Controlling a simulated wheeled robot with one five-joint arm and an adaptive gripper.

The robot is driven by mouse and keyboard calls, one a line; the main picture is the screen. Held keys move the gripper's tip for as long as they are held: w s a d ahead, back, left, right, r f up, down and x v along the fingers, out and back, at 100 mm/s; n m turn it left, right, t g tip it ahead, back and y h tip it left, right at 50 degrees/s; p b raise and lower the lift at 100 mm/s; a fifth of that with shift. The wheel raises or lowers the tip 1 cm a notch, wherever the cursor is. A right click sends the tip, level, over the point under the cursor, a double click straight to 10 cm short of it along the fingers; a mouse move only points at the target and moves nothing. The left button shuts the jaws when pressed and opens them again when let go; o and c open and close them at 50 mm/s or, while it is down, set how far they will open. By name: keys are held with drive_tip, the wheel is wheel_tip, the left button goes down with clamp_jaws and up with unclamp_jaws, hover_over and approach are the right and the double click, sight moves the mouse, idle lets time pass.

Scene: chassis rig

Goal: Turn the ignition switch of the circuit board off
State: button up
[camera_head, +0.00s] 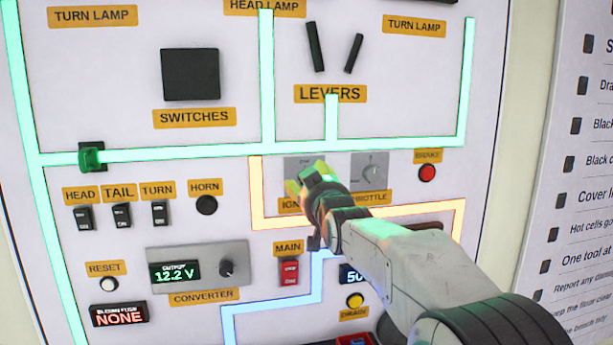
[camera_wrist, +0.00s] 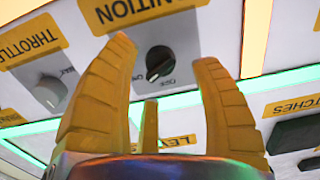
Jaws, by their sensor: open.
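Contact is not visible. In the head view my gripper (camera_head: 308,178) covers the knob; only part of the ignition plate (camera_head: 297,162) and its label (camera_head: 289,205) show.
The throttle knob (camera_head: 371,174) sits just right of the ignition plate, with the red brake button (camera_head: 427,173) beyond. The red main switch (camera_head: 289,272) is below. Levers (camera_head: 315,47) stick out above. A green lit line (camera_head: 220,150) runs above the ignition plate.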

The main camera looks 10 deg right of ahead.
drive_tip(key=shift+w+p, duration=0.55)
drive_tip(key=shift+w, duration=1.05)
drive_tip(key=shift+o, duration=0.2)
drive_tip(key=shift+f, duration=0.15)
clamp_jaws()
